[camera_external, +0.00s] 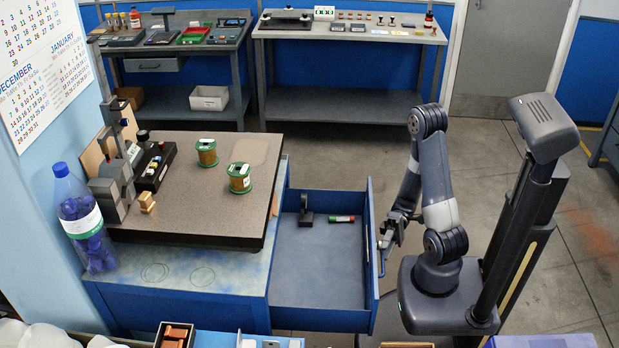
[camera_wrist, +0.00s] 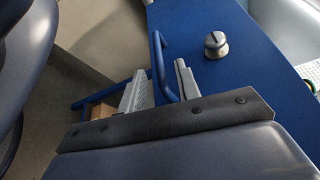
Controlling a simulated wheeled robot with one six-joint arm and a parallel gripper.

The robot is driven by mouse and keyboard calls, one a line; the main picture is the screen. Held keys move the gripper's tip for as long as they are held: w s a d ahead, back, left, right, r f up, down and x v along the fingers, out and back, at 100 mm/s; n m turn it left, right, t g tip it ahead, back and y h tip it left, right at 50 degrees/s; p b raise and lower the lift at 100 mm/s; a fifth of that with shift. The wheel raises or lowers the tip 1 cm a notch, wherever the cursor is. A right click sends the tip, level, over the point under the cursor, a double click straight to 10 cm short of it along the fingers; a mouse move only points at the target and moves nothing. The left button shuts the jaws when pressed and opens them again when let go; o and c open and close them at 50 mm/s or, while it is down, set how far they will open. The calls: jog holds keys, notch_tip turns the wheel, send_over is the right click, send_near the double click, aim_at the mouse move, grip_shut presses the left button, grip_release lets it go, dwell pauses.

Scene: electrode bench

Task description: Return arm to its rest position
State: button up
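My gripper (camera_external: 390,236) is low at the outer face of the pulled-out blue drawer (camera_external: 318,262). In the wrist view its two grey fingers (camera_wrist: 162,80) stand apart, one on each side of the blue drawer handle (camera_wrist: 158,55). I see no firm grip on the handle; whether a finger touches it I cannot tell. My arm is bent, with its elbow raised above the gripper.
A grey knob (camera_wrist: 216,45) sits on the blue face beside the handle. The bench top (camera_external: 205,185) carries two wire spools (camera_external: 207,152) and (camera_external: 239,178). A blue-filled bottle (camera_external: 85,220) stands at left. Open floor (camera_external: 490,165) lies behind my arm, before the back benches (camera_external: 345,100).

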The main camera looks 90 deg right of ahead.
aim_at(382, 257)
jog(key=x, duration=0.4)
jog(key=shift+w+a, duration=0.1)
jog(key=shift+a, duration=0.15)
jog(key=shift+w, duration=0.25)
jog(key=shift+s+d, duration=0.25)
jog(key=shift+s, duration=0.05)
jog(key=v, duration=0.7)
dwell(0.4)
jog(key=shift+s+d, duration=0.1)
